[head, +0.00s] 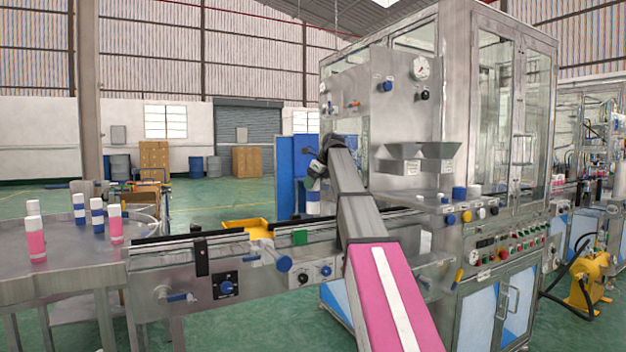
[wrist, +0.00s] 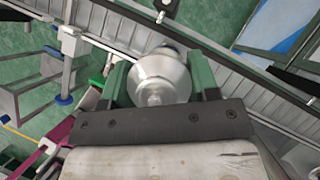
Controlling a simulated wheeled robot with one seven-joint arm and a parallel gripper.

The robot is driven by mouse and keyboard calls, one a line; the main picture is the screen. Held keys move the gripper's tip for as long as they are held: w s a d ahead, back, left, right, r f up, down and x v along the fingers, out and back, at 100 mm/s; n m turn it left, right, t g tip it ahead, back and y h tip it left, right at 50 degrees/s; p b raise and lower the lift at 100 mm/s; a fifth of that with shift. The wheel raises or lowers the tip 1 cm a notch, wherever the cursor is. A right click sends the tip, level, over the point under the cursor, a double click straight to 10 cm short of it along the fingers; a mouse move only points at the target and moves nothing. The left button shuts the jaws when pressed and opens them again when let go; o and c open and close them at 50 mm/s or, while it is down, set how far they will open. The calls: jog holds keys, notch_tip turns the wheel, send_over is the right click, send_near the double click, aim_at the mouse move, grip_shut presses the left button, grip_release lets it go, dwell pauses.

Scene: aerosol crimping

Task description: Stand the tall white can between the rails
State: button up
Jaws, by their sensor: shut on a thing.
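My gripper (head: 318,166) is at the far end of my arm, above the conveyor, and partly hidden by the arm in the head view. In the wrist view its two green fingers (wrist: 160,84) are closed on both sides of a white can (wrist: 161,72), seen from above with a pale domed top and small centre stem. The rails (head: 190,240) run along the conveyor, and one rail (wrist: 225,62) passes diagonally behind the can in the wrist view.
A round steel table (head: 50,262) at left holds pink cans (head: 36,238) and blue cans (head: 79,209) with white caps. The crimping machine (head: 405,120) stands right of the conveyor. A yellow tray (head: 246,226) lies behind the rails. The conveyor's left stretch looks clear.

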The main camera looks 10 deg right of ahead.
aim_at(313, 207)
jog(key=shift+f, duration=4.95)
jog(key=o, duration=1.2)
jog(key=v, duration=1)
jog(key=shift+s+r, duration=0.15)
jog(key=shift+r, duration=0.2)
